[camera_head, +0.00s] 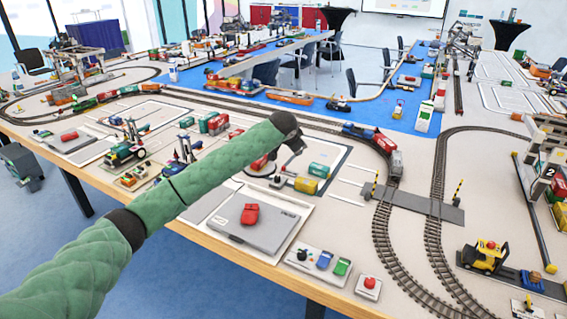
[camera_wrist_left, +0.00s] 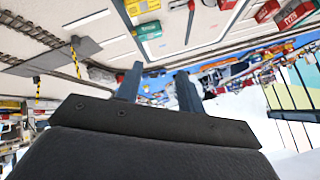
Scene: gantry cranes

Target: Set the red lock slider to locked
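I cannot make out for certain which part is the red lock slider. A small panel (camera_head: 318,263) at the front table edge in the head view carries a black knob, a blue piece (camera_head: 324,260) and a green piece (camera_head: 342,266). Beside it a round red button (camera_head: 369,283) sits on a white base. My left arm in a green sleeve reaches over the table, left of and beyond this panel. My left gripper (camera_wrist_left: 158,75) shows two dark fingers apart with nothing visible between them. My right gripper is not in view.
A grey flat case (camera_head: 245,230) with a red piece (camera_head: 250,214) lies left of the panel. Curved railway tracks (camera_head: 385,240) run on the right. A yellow vehicle (camera_head: 484,257) stands at the front right. A yellow container (camera_head: 306,186) is near my left gripper.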

